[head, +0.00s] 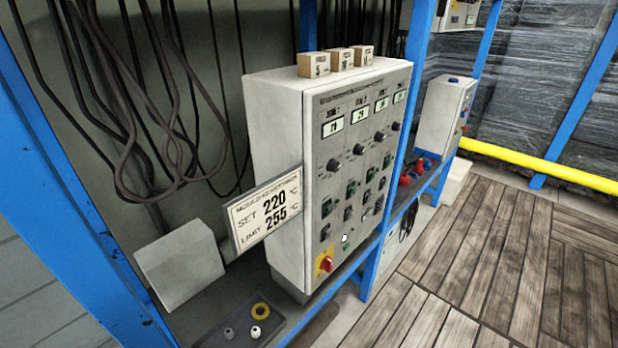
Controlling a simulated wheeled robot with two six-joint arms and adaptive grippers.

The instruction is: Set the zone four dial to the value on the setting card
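A pale grey control cabinet (280,130) stands on a shelf in a blue rack. Its front has several zone columns, each with a small lit display above a black dial. The rightmost dial (396,126) sits below the rightmost display (400,97); the column labels are too small to read surely, so I cannot confirm it is zone four. Its pointer and display figures are not clear; the leftmost display (333,127) seems to show 20. The setting card (265,211), left of the panel, reads SET 220 °C and LIMIT 255 °C. Neither of my grippers is in view.
A blue post (408,95) stands close to the panel's right edge. A red-and-yellow switch (325,264) is low on the panel. Small boxes (314,65) sit on top. A dark tray (245,325) with small parts lies below. Wooden floor (480,260) is clear at right.

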